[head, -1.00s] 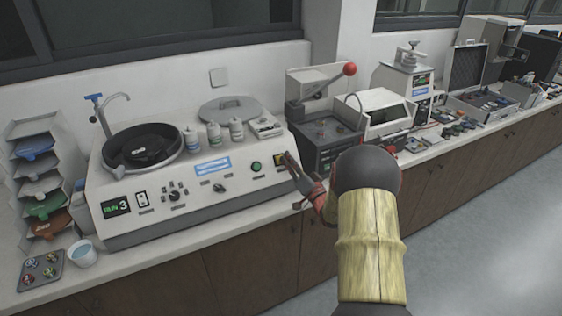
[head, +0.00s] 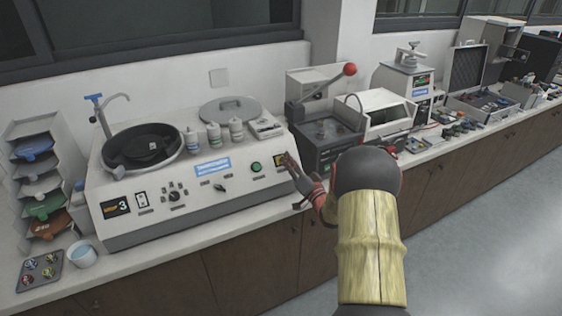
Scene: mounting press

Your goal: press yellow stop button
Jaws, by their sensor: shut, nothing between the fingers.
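The yellow stop button (head: 279,160) sits on a dark square plate at the right end of the sloped front panel of the grinding machine (head: 150,225). The tip of my gripper (head: 288,158) is shut and empty at the right edge of that plate and hides part of it. It looks touching or very close; I cannot tell which. The round green button (head: 256,168) is just left of the yellow one. The small display (head: 116,209) at the panel's left shows a 3 in pale amber. The black wheel (head: 140,148) sits in its bowl on top.
White bottles (head: 214,134) and a grey round lid (head: 230,108) stand on the machine. A tray rack (head: 35,180) and cup (head: 82,253) are at the left.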

